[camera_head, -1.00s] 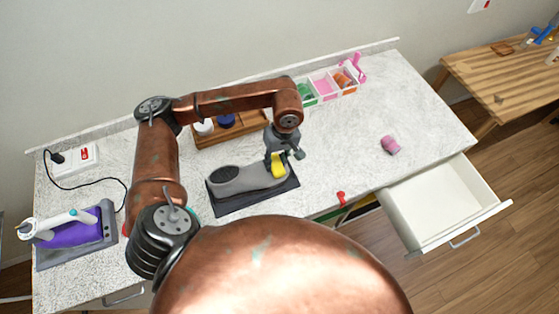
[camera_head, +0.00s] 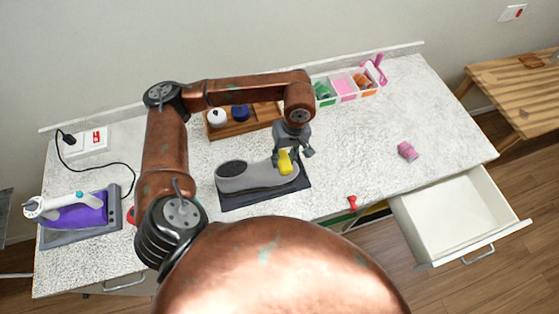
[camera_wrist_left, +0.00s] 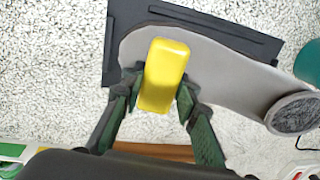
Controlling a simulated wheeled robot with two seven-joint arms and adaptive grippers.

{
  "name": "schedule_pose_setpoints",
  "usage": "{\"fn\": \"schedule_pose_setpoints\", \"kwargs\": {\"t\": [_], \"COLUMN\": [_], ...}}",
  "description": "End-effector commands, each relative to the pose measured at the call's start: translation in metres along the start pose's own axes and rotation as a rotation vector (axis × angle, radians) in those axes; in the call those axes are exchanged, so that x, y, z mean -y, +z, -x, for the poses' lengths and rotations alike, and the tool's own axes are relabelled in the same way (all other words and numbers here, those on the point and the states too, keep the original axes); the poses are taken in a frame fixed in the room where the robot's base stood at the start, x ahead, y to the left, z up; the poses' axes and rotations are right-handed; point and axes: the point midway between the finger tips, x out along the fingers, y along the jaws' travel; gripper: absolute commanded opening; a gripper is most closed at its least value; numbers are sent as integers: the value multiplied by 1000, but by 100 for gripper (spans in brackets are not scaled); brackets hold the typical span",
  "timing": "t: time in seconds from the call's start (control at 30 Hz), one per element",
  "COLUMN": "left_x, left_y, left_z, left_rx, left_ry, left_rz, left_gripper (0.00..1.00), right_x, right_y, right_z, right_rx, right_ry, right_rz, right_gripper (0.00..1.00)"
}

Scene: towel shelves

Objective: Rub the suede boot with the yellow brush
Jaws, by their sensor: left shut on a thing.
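The grey suede boot (camera_head: 245,178) lies on a dark mat (camera_head: 262,199) on the white counter. It also shows in the left wrist view (camera_wrist_left: 225,75), with its round dark opening (camera_wrist_left: 292,112) at the right. My left gripper (camera_head: 290,154) is shut on the yellow brush (camera_head: 285,162), over the right end of the boot. In the left wrist view the brush (camera_wrist_left: 163,75) sits between the fingers and overlaps the boot's toe end. The brush hides whether it touches the boot. My right gripper is not in view.
A wooden tray (camera_head: 226,132) with jars stands behind the boot. A divided white box (camera_head: 345,97) is at the back right. A pink item (camera_head: 407,151) lies on the clear right side. An open drawer (camera_head: 450,214) juts out front right. A purple iron (camera_head: 80,213) stands left.

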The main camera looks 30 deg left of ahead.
Motion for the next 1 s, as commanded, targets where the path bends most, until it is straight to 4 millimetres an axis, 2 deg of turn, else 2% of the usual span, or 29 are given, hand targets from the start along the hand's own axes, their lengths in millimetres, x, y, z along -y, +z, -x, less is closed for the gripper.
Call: {"fn": "schedule_pose_setpoints", "kwargs": {"t": [0.1,0.33,0.7,1.0], "left_x": [-11,-18,-46,-45], "left_y": [0,0,-1,-1], "left_z": [0,1,-2,-4], "left_rx": [1,0,0,1], "left_ry": [3,3,5,4], "left_rz": [-2,-1,-2,-2], "left_gripper": [9,9,9,9], "right_x": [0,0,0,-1], "right_y": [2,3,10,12], "right_z": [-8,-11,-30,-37], "right_rx": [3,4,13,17], "right_ry": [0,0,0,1], "right_rz": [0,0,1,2], "right_gripper": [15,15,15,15]}}
